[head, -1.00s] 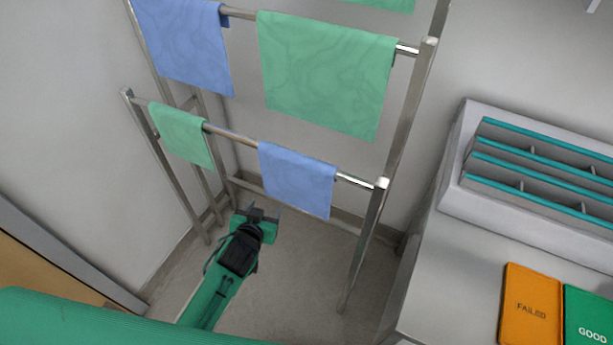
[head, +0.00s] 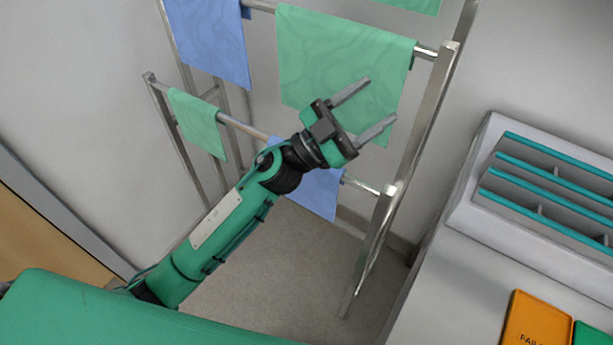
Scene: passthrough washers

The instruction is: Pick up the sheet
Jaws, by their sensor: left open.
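Several green and blue sheets hang over the bars of a metal rack; which one the task means I cannot tell. A large green sheet (head: 335,60) and a blue sheet (head: 208,38) hang on an upper bar. A small green sheet (head: 197,122) and another blue sheet (head: 318,192) hang on the lower front bar. My left gripper (head: 364,106) is open and empty, its fingers pointing up and right. In the picture it overlaps the lower part of the large green sheet; contact cannot be told. My arm hides part of the lower blue sheet. My right gripper is out of view.
The metal rack (head: 424,110) has upright posts at its sides. A wall stands at the left. The floor below the rack is clear.

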